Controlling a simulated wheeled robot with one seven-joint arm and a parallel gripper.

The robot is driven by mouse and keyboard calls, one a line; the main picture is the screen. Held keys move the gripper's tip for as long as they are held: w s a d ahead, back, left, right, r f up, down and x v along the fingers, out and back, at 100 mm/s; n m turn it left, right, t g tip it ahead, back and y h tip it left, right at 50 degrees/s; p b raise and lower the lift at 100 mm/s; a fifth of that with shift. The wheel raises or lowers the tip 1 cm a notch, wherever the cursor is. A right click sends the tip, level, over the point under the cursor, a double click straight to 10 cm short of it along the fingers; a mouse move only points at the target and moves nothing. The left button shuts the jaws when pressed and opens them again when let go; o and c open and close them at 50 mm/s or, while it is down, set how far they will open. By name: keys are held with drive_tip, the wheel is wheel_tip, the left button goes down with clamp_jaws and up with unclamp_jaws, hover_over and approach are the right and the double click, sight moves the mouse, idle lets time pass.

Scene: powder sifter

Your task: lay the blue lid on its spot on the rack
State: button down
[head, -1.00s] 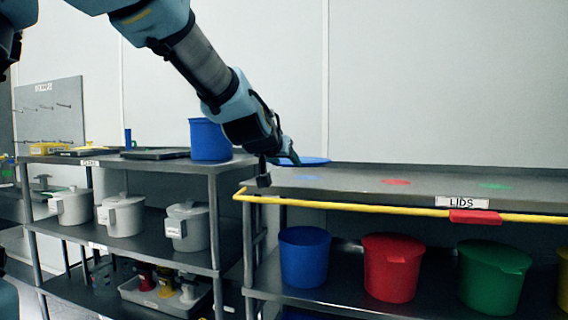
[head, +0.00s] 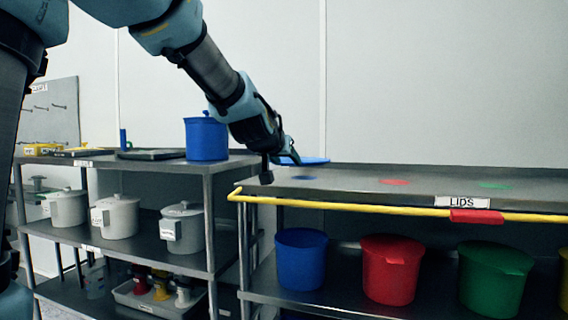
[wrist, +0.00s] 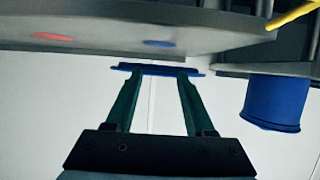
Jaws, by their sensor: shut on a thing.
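The blue lid (head: 312,160) is a flat disc near the back edge of the rack's top shelf (head: 350,178). My gripper (head: 288,157) is shut on it, and its fingers hide part of the lid's left side. In the wrist view the two fingers (wrist: 155,75) reach to the lid (wrist: 155,69), seen edge-on. The blue spot (head: 303,177) lies on the shelf nearer the front than the lid; it also shows in the wrist view (wrist: 160,43). The lid appears beyond the spot and apart from it. Its height above the shelf is hard to tell.
A red spot (head: 393,182) and a green spot (head: 494,185) lie farther right. A yellow rail (head: 350,207) runs along the front edge. Blue, red and green buckets stand below. A blue container (head: 206,140) stands on the left shelf unit, close to my arm.

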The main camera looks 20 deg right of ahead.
drive_tip(key=b, duration=0.2)
hover_over(294, 185)
drive_tip(key=shift+w+f, duration=0.2)
drive_tip(key=shift+f, duration=0.55)
drive_tip(key=shift+w+d+f, duration=0.15)
drive_tip(key=shift+w+d, duration=0.05)
drive_tip(key=shift+f+b, duration=1.4)
drive_tip(key=shift+f, duration=0.25)
drive_tip(key=shift+c, duration=0.9)
unclamp_jaws()
drive_tip(key=shift+s, duration=0.1)
drive_tip(key=p+v, duration=0.4)
drive_tip(key=v, duration=0.6)
drive_tip(key=shift+s+a+p, duration=0.25)
drive_tip(key=shift+a+p, duration=0.05)
